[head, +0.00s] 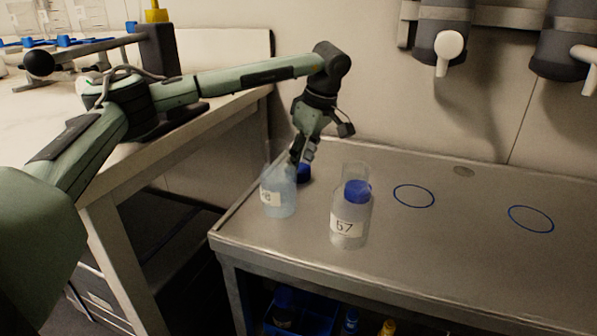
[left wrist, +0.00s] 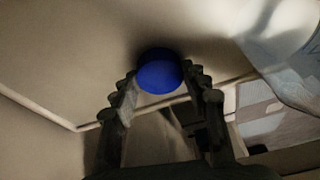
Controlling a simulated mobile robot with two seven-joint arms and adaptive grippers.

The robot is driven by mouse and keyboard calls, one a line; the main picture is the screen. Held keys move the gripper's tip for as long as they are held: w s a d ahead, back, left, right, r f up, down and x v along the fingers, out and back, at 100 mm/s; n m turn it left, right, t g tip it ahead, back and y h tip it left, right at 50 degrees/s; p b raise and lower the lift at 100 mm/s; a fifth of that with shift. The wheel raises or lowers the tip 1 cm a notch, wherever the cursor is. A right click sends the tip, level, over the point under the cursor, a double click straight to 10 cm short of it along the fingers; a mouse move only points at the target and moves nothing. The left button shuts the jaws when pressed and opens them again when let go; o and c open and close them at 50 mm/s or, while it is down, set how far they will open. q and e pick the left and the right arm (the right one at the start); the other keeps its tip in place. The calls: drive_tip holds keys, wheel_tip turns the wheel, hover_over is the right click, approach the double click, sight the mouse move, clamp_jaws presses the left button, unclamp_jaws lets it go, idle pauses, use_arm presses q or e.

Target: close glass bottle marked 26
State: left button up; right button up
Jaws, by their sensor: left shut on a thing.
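A clear bottle (head: 278,192) with pale blue liquid stands at the left end of the metal bench. Its white label is only partly readable, so I cannot confirm the number 26. No cap shows on it. My left gripper (head: 301,160) is just behind and to the right of this bottle, pointing down. It is shut on a blue cap (head: 304,174). In the left wrist view the cap (left wrist: 160,76) sits between the fingertips (left wrist: 160,88), and a clear bottle (left wrist: 290,55) is at the upper right. Whether the cap touches the bench I cannot tell.
A bottle labelled 57 (head: 349,222) with a blue cap stands close to the right, with a clear glass vessel (head: 356,171) behind it. Blue rings (head: 414,196) mark the clear bench (head: 450,245) further right. A pale table (head: 205,122) is at the left.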

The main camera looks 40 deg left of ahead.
sight(300, 168)
use_arm(q)
drive_tip(key=shift+r, duration=0.1)
wheel_tip(300, 168, up, 10)
drive_tip(key=shift+p, duration=0.3)
use_arm(e)
drive_tip(key=shift+w+f, duration=0.3)
drive_tip(key=shift+f, duration=0.35)
drive_tip(key=shift+r, duration=0.1)
